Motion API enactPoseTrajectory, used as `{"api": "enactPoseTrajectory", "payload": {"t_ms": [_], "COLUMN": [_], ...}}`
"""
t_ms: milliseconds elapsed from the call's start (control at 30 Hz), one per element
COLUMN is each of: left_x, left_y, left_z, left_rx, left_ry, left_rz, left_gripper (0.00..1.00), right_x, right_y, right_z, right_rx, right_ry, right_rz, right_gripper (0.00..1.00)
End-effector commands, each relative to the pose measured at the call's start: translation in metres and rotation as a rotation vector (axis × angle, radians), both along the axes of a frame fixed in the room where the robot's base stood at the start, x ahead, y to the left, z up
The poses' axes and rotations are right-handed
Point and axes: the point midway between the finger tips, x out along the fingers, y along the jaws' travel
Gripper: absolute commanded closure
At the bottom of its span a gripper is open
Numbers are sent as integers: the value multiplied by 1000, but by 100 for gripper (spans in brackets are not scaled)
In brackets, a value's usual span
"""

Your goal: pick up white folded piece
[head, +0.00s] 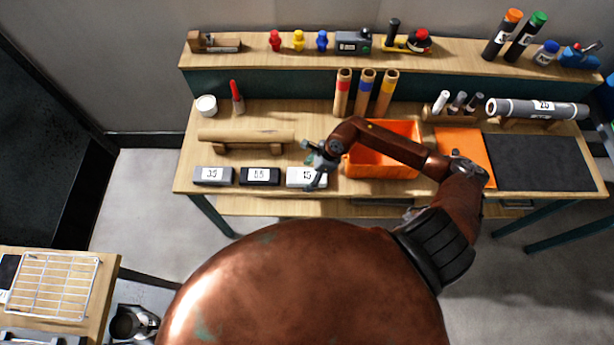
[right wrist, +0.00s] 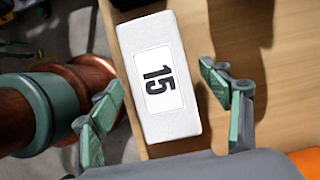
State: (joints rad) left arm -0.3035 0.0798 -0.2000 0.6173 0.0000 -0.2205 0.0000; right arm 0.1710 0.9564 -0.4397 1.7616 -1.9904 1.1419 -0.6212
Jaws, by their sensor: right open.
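The white piece (head: 302,177) is a small block with a label reading 15, lying near the front edge of the wooden table. In the right wrist view the white piece (right wrist: 158,75) lies between the open fingers, its near end close to them. My right gripper (head: 317,168) is over the right part of the piece in the head view and hides some of it. In the right wrist view the right gripper (right wrist: 168,107) is open and empty, with a gap on each side of the piece. My left gripper is not in view.
A black block (head: 260,176) and a grey block (head: 213,176) lie in a row to the left. An orange bin (head: 381,172) stands just right of the gripper. A cardboard roll (head: 245,136) lies behind the blocks. A black mat (head: 545,163) lies far right.

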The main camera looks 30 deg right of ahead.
Motion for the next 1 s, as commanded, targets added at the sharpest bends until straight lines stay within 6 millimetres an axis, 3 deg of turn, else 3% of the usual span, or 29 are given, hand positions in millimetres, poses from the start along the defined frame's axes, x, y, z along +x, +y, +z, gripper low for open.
{"api": "enactPoseTrajectory", "payload": {"t_ms": [300,1000], "left_x": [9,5], "left_y": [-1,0], "left_z": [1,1], "left_rx": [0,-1], "left_ry": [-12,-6], "left_rz": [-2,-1], "left_gripper": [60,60], "right_x": [1,1], "right_y": [2,2], "right_z": [-5,-5], "right_rx": [1,1], "right_ry": [-1,-1], "right_rz": [1,1], "right_gripper": [30,78]}}
